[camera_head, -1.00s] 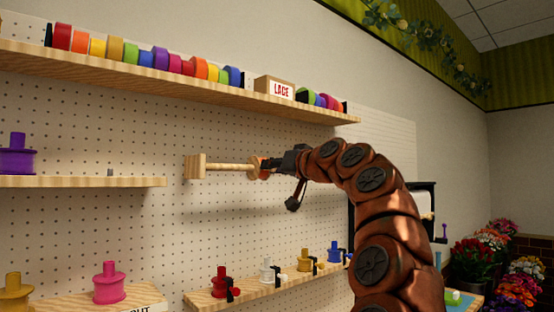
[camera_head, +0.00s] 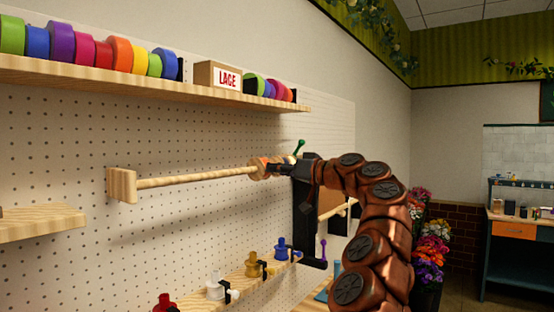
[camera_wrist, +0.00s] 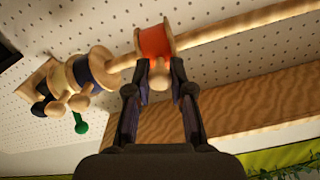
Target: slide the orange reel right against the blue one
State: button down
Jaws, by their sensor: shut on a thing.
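The orange reel (camera_wrist: 155,40) has pale wooden flanges and sits around a horizontal wooden rod (camera_wrist: 235,28). My gripper (camera_wrist: 160,68) is shut on its pale wooden knob, a finger on each side. The blue reel (camera_wrist: 97,72) is on the same rod, left of the orange reel in the wrist view. A short stretch of bare rod shows between them, so they are apart. In the head view the orange reel (camera_head: 265,161) is at my gripper (camera_head: 283,167); the blue reel cannot be made out there.
A wooden end block (camera_head: 122,185) holds the rod's left end. A shelf (camera_head: 150,83) with coloured rolls runs above; a lower shelf (camera_head: 242,284) holds small spools.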

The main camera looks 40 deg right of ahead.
jog(key=shift+w+d+r+p, duration=0.1)
jog(key=shift+w+d+p, duration=0.2)
jog(key=shift+d, duration=0.2)
jog(key=c, duration=1)
grip_release()
jog(key=shift+s, duration=0.15)
jog(key=v, duration=1.2)
